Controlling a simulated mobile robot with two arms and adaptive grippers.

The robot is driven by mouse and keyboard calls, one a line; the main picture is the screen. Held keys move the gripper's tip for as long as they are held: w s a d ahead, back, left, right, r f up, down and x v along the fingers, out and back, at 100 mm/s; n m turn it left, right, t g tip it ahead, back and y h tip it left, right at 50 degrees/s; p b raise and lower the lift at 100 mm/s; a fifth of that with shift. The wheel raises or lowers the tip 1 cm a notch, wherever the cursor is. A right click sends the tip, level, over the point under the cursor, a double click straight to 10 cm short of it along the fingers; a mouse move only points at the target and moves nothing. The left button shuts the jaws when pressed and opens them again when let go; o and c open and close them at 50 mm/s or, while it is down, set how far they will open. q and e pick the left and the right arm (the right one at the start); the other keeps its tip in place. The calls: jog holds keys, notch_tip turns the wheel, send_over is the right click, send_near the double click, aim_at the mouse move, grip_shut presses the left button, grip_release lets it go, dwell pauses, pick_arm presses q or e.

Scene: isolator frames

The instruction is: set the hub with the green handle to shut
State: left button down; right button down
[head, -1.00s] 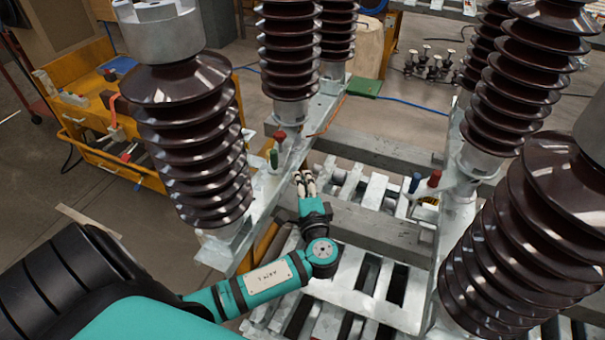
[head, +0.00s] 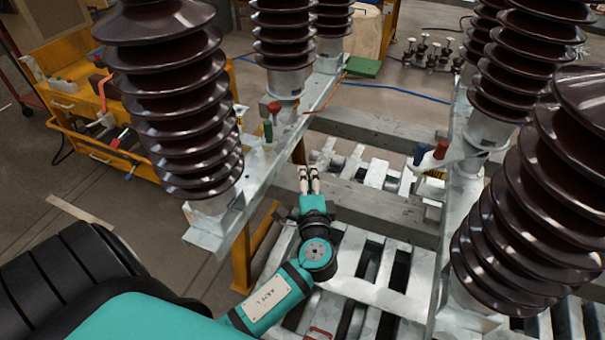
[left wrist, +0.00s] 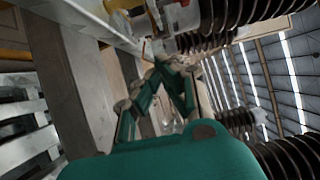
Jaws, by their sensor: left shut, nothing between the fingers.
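The green handle (head: 268,131) stands roughly upright on the left metal beam, just in front of a red handle (head: 274,108). The hub under the green handle is too small to read its setting. My left gripper (head: 309,172) is to the right of the green handle and nearer to me, apart from it, with its fingers together and empty. In the left wrist view, its fingers (left wrist: 165,70) converge in front of the beam, and a hub with a red part is at the top, partly cut off. My right gripper is not in view.
Tall brown ribbed insulators (head: 178,110) stand on both metal beams close around my arm. A blue handle (head: 420,154) and another red handle (head: 441,149) are on the right beam. A yellow workbench (head: 75,85) is at left. Slatted metal frames (head: 370,265) lie between the beams.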

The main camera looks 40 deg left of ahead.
pick_arm(q)
jog(key=w+a+p, duration=0.2)
jog(key=w+a, duration=0.2)
jog(key=a, duration=0.4)
jog(key=shift+a, duration=0.35)
jog(key=shift+s+a, duration=0.45)
jog(key=shift+a, duration=0.25)
jog(key=shift+s+a, duration=0.45)
jog(key=shift+a, duration=0.2)
jog(key=shift+w, duration=0.1)
